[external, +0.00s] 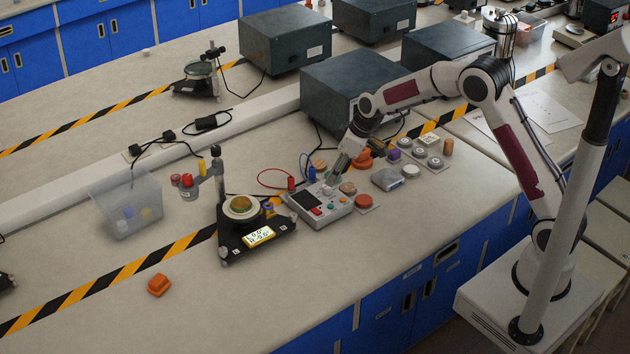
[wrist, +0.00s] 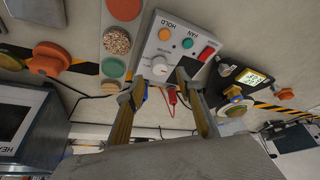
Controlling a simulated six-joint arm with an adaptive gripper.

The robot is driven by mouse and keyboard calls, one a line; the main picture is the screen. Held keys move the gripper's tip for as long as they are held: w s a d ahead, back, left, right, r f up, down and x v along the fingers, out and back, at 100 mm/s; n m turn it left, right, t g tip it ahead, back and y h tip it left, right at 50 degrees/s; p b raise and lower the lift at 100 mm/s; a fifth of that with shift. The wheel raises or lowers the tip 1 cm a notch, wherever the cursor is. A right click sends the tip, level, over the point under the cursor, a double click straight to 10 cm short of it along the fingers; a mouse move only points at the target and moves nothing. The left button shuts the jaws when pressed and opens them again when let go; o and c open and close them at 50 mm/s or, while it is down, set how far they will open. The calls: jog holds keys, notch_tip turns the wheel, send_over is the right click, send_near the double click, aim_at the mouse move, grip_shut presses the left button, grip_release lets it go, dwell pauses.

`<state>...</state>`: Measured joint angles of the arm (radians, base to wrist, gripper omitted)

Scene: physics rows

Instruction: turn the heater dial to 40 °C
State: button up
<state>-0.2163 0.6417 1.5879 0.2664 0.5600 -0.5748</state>
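The heater's control box (external: 334,212) is a pale panel on the bench. It also shows in the wrist view (wrist: 150,50), with a round white dial (wrist: 160,67), an orange HOLD button (wrist: 164,34), a teal FAN button (wrist: 188,43) and a red switch (wrist: 207,52). The dial's scale and pointer setting are too small to read. My gripper (external: 335,179) is over the far side of the box in the external view. In the wrist view my gripper (wrist: 157,84) is open, its fingertips apart on either side of the dial. Whether they touch it is unclear.
Left of the box stands a black device (external: 258,237) with a lit display. Coloured discs (external: 348,188) lie close to the box's right side. A large dark box (external: 345,92) stands behind, and a clear bin (external: 127,205) is further left. The front-left bench is mostly clear.

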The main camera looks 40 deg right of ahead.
aim_at(327, 189)
jog(key=shift+x, duration=2.55)
grip_shut()
